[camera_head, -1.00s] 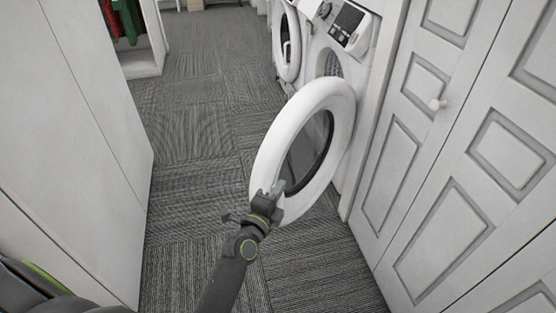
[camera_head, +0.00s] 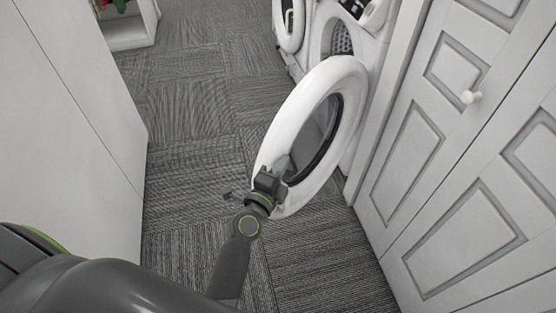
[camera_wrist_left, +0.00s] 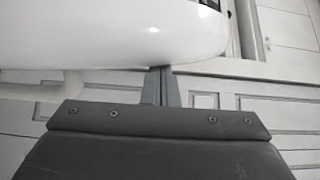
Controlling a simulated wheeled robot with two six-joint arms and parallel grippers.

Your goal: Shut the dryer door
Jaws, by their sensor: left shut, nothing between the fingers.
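The dryer door (camera_head: 282,112) is a round white ring with a dark glass middle. It stands wide open, swung out from the white dryer (camera_head: 377,42) over the carpet. My left gripper (camera_head: 281,166) is shut and empty at the lower near part of the ring. In the left wrist view the closed fingers (camera_wrist_left: 161,84) reach up to the white rim (camera_wrist_left: 120,35) and seem to touch or nearly touch it; the exact contact is hard to tell. The dryer's drum opening (camera_head: 341,40) shows partly behind the door. My right gripper is not in view.
White panelled closet doors with a round knob (camera_head: 471,97) stand close on the right. A plain white cabinet (camera_head: 75,120) stands on the left. Another white machine with a round door (camera_head: 289,22) is beyond the dryer. The grey carpet (camera_head: 195,110) between is clear.

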